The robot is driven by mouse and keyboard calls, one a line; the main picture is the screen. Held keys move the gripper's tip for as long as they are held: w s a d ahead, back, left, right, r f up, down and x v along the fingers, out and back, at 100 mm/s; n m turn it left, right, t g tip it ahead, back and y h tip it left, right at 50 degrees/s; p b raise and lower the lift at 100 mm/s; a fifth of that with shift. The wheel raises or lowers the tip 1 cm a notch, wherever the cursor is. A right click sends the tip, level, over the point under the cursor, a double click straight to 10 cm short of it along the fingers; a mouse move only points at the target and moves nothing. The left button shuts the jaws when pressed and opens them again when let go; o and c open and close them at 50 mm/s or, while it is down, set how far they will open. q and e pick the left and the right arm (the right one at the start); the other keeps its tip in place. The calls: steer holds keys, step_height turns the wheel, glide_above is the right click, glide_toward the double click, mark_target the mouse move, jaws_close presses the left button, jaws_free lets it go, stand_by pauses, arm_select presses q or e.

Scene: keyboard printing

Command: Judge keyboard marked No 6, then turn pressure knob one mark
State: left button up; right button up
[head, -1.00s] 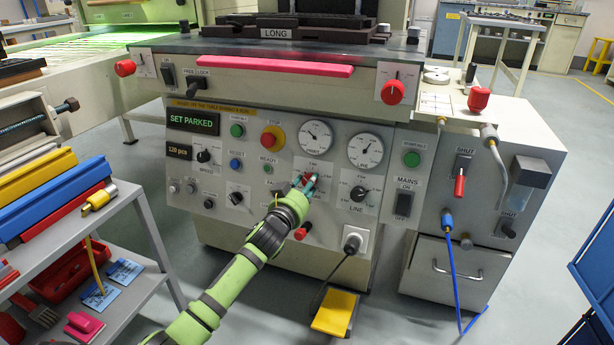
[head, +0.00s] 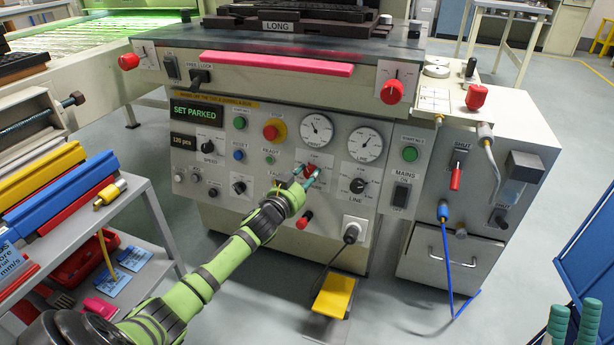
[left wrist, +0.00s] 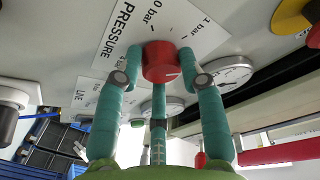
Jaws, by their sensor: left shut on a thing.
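The red pressure knob (left wrist: 160,62) sits on a white plate marked PRESSURE, with 0 bar and 1 bar labels, in the left wrist view. A short white line shows on the knob. In the head view the knob (head: 311,170) is partly hidden by my fingers. My left gripper (head: 308,178) is shut on it, its teal fingers around the knob. Part of my right gripper (head: 573,318) shows at the lower right corner, away from the panel; its grip cannot be judged. A dark block (head: 300,12) lies on the press top above a LONG label. I see no No 6 mark.
Two dials, PRINT (head: 316,128) and LINE (head: 365,144), sit above the knobs. The black LINE knob (head: 357,186) is close at the right. A yellow pedal (head: 334,297) is on the floor.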

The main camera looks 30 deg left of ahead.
arm_select(q)
steer(key=shift+a+r, duration=0.25)
steer(key=o, duration=1.1)
steer(key=shift+d+f, duration=0.1)
steer(key=s+d, duration=0.1)
steer(key=s, duration=1.1)
steer(key=shift+r, duration=0.2)
